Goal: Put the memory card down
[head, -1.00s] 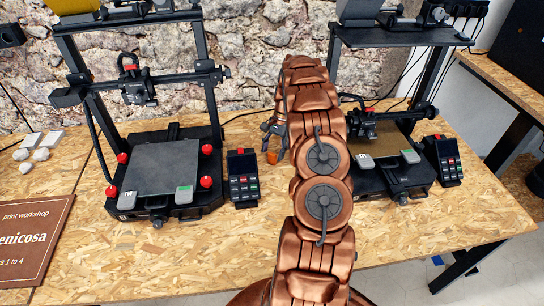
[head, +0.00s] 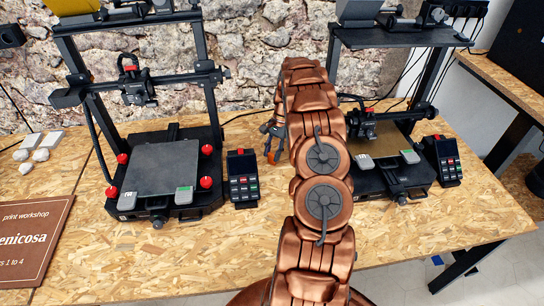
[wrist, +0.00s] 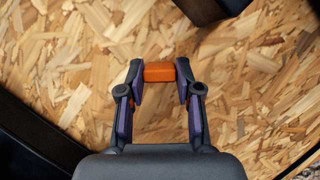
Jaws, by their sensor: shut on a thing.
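The memory card (wrist: 159,72) is a small orange block between the fingertips of my gripper (wrist: 158,84) in the wrist view. My gripper is shut on it, one finger pad at each end. Bare chipboard lies behind the card in that view; whether they touch I cannot tell. In the head view my gripper (head: 271,150) is over the workbench (head: 215,245), between the two printers, partly hidden by my copper arm.
The left printer (head: 160,168) has a keypad unit (head: 243,178) beside it, just left of my gripper. The right printer (head: 385,160) stands partly behind my arm, with another keypad unit (head: 446,160). A brown sign (head: 35,238) lies at the left. The bench front is clear.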

